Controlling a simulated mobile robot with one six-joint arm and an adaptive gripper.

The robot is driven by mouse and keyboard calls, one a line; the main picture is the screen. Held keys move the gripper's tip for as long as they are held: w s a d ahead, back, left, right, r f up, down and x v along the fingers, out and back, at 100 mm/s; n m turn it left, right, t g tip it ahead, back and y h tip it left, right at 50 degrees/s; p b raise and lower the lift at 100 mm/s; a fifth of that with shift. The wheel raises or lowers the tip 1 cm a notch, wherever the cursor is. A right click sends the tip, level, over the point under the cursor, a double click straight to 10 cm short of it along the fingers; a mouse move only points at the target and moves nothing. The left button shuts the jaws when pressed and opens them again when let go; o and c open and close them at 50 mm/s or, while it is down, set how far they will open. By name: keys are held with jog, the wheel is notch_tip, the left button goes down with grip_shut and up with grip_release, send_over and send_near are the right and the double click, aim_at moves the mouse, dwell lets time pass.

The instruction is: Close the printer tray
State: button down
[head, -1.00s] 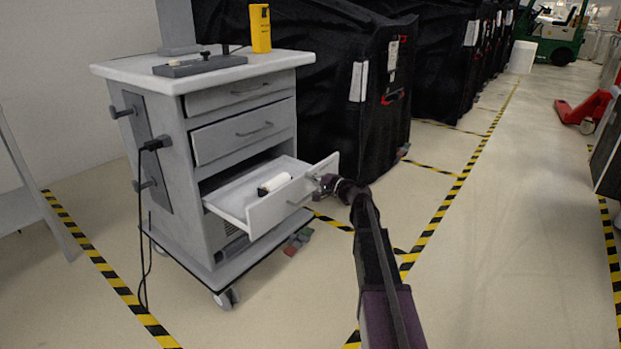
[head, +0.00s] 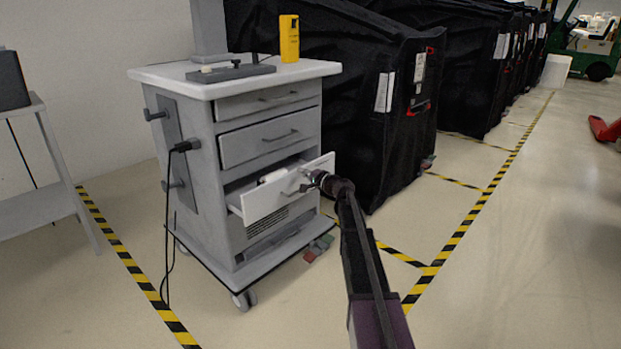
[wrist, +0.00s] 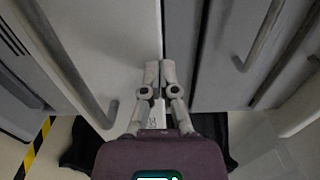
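The printer tray looks to be the open lowest drawer (head: 262,203) of the grey cart (head: 218,130); it stands partly out, with a white roll (head: 272,176) inside. Its pale front has a grey bar handle. My gripper (head: 313,179) is at the right part of this front, beside the handle. In the wrist view my gripper (wrist: 160,72) has its fingertips together with nothing seen between them. The tips are at the edge of the pale drawer front (wrist: 105,40); whether they touch it I cannot tell.
Two shut drawers (head: 268,139) are above. A yellow device (head: 289,38) and a grey tool (head: 230,71) are on the cart top. A black-covered cart (head: 385,130) stands close behind at right. A grey side table (head: 40,165) is at left.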

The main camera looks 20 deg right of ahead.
jog(key=x, duration=0.9)
jog(key=shift+d, duration=0.3)
jog(key=shift+w, duration=0.25)
jog(key=shift+s, duration=0.1)
jog(key=v, duration=1.4)
jog(key=shift+s, duration=0.4)
